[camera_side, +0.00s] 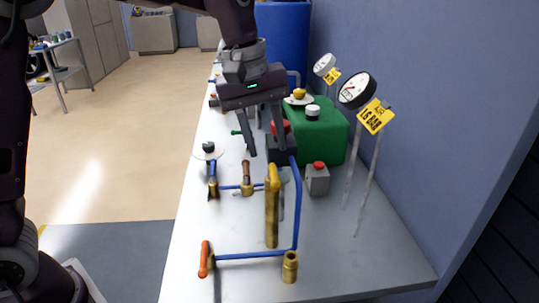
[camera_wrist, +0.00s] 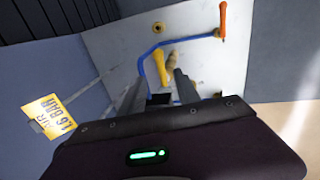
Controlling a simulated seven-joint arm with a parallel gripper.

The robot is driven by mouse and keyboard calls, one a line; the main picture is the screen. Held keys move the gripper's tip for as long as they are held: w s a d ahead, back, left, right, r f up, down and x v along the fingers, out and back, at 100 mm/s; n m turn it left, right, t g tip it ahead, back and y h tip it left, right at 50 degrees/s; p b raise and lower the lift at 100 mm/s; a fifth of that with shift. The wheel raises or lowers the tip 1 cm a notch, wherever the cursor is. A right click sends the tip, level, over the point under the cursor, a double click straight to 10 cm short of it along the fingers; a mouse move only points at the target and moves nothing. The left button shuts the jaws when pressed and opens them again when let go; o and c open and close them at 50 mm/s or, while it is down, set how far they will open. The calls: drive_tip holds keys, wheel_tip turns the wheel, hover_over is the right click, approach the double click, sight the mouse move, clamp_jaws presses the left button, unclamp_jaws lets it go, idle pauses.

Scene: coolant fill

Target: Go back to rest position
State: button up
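My gripper (camera_side: 265,146) hangs from above over the middle of the workbench (camera_side: 355,262), with its two fingers spread apart and nothing seen between them. In the wrist view my gripper (camera_wrist: 157,84) also shows two separate fingers, with a dark box and part of the blue pipe (camera_wrist: 142,62) beyond them. In the side view the fingers are close to the dark box (camera_side: 287,152) and above the brass valve with the yellow handle (camera_side: 272,205). I cannot tell whether a finger touches anything.
A green tank (camera_side: 325,135), a grey box with a red button (camera_side: 317,178) and two gauges (camera_side: 356,91) with yellow tags stand right of my gripper. An orange-handled valve (camera_side: 205,258) and a blue-handled valve (camera_side: 213,180) line the left edge. The floor (camera_side: 115,150) left of the bench is clear.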

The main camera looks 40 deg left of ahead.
drive_tip(key=shift+r, duration=0.1)
drive_tip(key=s+a+r+m+t, duration=0.1)
drive_tip(key=s+a+r+m, duration=0.1)
drive_tip(key=s, duration=0.3)
drive_tip(key=s+a+r+m+t, duration=0.1)
drive_tip(key=s+a+r, duration=0.15)
drive_tip(key=s, duration=0.35)
drive_tip(key=s+a+f+m+t, duration=0.1)
drive_tip(key=s+f+m, duration=0.1)
drive_tip(key=s, duration=0.5)
drive_tip(key=s+a+f+m+t+y, duration=0.1)
drive_tip(key=s+m, duration=0.3)
drive_tip(key=s, duration=0.4)
drive_tip(key=shift+a+f+y, duration=0.3)
drive_tip(key=shift+a+f, duration=0.35)
drive_tip(key=shift+f, duration=0.25)
